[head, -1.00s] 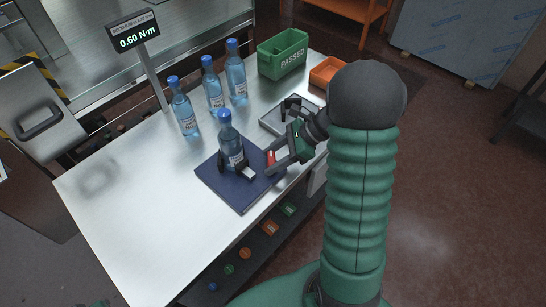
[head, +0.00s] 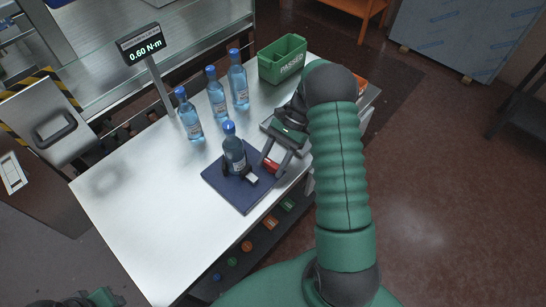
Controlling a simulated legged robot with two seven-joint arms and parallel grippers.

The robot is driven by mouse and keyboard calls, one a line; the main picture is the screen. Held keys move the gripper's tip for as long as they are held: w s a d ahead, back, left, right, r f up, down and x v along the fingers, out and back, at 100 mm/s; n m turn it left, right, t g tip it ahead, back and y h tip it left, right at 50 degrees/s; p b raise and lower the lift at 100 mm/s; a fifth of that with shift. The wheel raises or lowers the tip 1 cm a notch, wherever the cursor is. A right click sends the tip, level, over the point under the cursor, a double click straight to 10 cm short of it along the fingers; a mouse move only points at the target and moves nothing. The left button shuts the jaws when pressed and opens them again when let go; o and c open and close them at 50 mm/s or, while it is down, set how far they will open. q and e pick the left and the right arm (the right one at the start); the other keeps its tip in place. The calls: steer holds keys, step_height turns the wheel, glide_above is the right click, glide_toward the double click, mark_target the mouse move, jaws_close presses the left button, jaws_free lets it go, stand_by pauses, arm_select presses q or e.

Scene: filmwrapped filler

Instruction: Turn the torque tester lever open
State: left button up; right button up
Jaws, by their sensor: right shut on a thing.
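The torque tester is a dark blue base (head: 243,199) on the bench, with a blue-capped bottle (head: 234,152) upright on it between dark clamp jaws. A small pale block shows at the jaws' right side. A red lever grip (head: 271,166) shows at the base's right edge. My right gripper (head: 270,162) reaches in from the upper right and is shut on this red lever; its fingers partly hide it. Only a green and dark bit of my left arm shows at the bottom left edge; its fingers are not visible.
Three more bottles (head: 216,95) stand behind the tester. A display (head: 144,47) on a post reads 0.60 N·m. A green PASSED bin (head: 283,62) stands at the back right, an orange tray (head: 361,86) partly behind my arm. The bench's left part (head: 130,200) is clear.

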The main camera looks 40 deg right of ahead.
steer(key=n+g, duration=0.1)
steer(key=n, duration=0.1)
steer(key=n+g+p, duration=0.1)
steer(key=shift+w+a+r+n+g+h+p, duration=0.2)
steer(key=shift+n+g+h+p, duration=0.1)
steer(key=shift+n+h, duration=0.1)
steer(key=n+g+h, duration=0.1)
steer(key=n, duration=0.1)
steer(key=n+g+h+p, duration=0.1)
steer(key=n, duration=0.1)
steer(key=shift+f+g, duration=0.1)
steer(key=shift+g, duration=0.2)
steer(key=shift+s+d+n, duration=0.1)
steer(key=shift+n, duration=0.2)
steer(key=o, duration=1.4)
steer(key=shift+s, duration=0.1)
steer(key=shift+f, duration=0.1)
